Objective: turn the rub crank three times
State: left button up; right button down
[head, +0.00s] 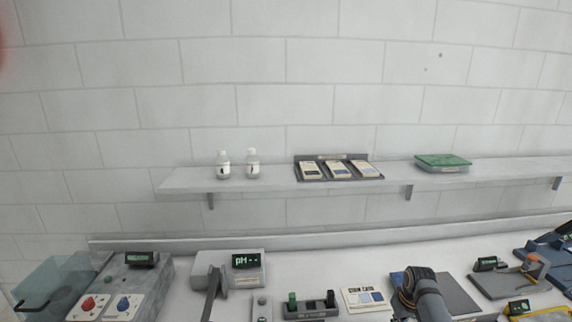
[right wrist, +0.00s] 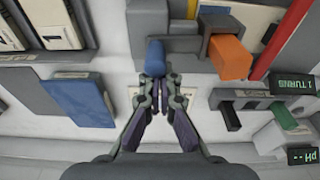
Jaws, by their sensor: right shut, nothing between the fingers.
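My right gripper (right wrist: 155,82) is in the middle of the right wrist view, with its fingers together and empty. A blue rounded knob (right wrist: 156,57) is just beyond its fingertips, close to them; I cannot tell whether they touch. Grey blocks are beside the knob, and an orange block (right wrist: 230,57) is to its right. A small display (right wrist: 292,81) at the right reads 1 TURNS. I cannot tell for certain which part is the rub crank. My left gripper is not seen.
In the right wrist view a blue flat box (right wrist: 77,101) lies left of the gripper, and a pH display (right wrist: 302,155) is at lower right. In the head view a wall shelf (head: 230,183) holds two white bottles, a card tray (head: 337,180) and a green-lidded box (head: 443,161).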

jog(key=shift+s+d+f, duration=0.1)
jog(key=shift+s+d, duration=0.1)
jog(key=shift+s, duration=0.5)
jog(key=shift+s+d, duration=0.15)
jog(key=shift+s, duration=0.3)
jog(key=shift+s, duration=1.2)
